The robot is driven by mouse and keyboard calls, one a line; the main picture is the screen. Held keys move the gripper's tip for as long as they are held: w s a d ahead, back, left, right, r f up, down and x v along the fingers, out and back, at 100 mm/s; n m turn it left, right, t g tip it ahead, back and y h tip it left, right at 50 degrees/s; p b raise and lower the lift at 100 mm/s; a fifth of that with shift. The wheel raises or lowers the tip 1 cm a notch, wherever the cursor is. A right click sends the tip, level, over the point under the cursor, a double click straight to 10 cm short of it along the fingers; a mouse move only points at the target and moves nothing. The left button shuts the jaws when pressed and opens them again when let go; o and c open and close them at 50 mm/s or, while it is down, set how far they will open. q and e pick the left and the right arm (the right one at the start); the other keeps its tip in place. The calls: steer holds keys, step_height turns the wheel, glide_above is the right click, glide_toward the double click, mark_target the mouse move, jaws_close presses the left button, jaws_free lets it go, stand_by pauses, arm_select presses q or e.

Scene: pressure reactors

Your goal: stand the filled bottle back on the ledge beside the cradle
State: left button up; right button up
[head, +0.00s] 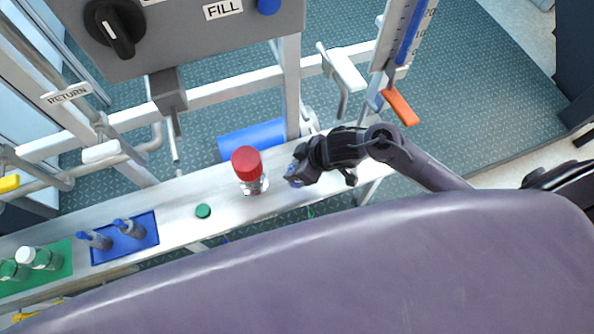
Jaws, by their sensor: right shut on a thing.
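My right gripper (295,176) is over the light ledge (180,205), to the right of the red-capped bottle. It is shut on a small bluish, glassy thing that I take for the bottle; the gripper hides most of it. I cannot tell whether its base touches the ledge. I cannot clearly make out the cradle. My left gripper is out of view.
A grey panel (190,35) overhangs the rear. A blue panel (225,147) and an orange lever (400,107) are behind the ledge.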

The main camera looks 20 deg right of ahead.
steer(key=shift+f, duration=1.75)
steer(key=o, duration=1.6)
steer(key=shift+f, duration=0.15)
steer(key=shift+c, duration=0.2)
steer(key=shift+r, duration=0.25)
steer(key=p+v, duration=0.1)
steer(key=v, duration=1.1)
steer(key=shift+p, duration=0.35)
steer(key=shift+d+f, duration=0.1)
